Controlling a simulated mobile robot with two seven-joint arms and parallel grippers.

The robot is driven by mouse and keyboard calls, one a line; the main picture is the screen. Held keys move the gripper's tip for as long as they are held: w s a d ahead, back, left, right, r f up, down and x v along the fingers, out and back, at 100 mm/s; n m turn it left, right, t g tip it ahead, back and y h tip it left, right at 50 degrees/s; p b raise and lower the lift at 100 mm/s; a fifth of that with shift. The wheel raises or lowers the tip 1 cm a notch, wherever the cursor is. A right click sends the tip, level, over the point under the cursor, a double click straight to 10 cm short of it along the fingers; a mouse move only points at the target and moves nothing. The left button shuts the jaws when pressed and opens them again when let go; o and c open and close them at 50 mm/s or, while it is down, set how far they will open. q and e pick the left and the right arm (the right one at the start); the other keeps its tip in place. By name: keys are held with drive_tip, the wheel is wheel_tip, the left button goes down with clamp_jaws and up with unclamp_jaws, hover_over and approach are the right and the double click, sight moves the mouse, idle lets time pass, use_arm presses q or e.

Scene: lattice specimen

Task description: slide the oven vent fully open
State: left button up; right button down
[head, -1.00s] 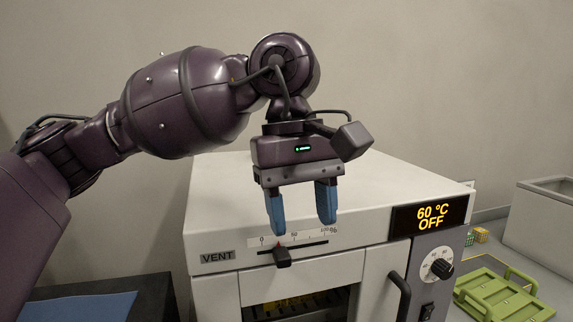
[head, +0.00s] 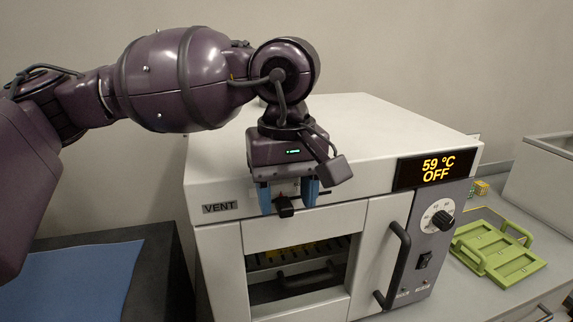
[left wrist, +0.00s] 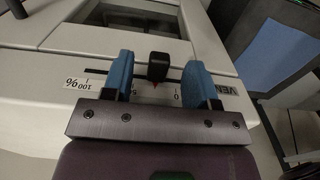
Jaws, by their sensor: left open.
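The oven (head: 370,150) is a white box with a VENT label at its front left. The vent slider is a small black knob (head: 285,207) on a slot with a percent scale. In the left wrist view the knob (left wrist: 158,66) stands between 0 and 50, with a red pointer at it. My left gripper (head: 289,204) is open. Its blue fingers are on either side of the knob, and in the left wrist view (left wrist: 162,80) gaps show on both sides. The fingers hide part of the scale in the head view. My right gripper is out of view.
The oven door has a window (head: 300,270) and a black handle (head: 397,265). The display (head: 436,170) reads 59 °C OFF, above a dial (head: 440,219). Green trays (head: 500,250) lie on the right counter. A blue mat (head: 75,285) lies at left.

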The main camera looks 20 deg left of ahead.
use_arm(q)
drive_tip(key=shift+f, duration=0.65)
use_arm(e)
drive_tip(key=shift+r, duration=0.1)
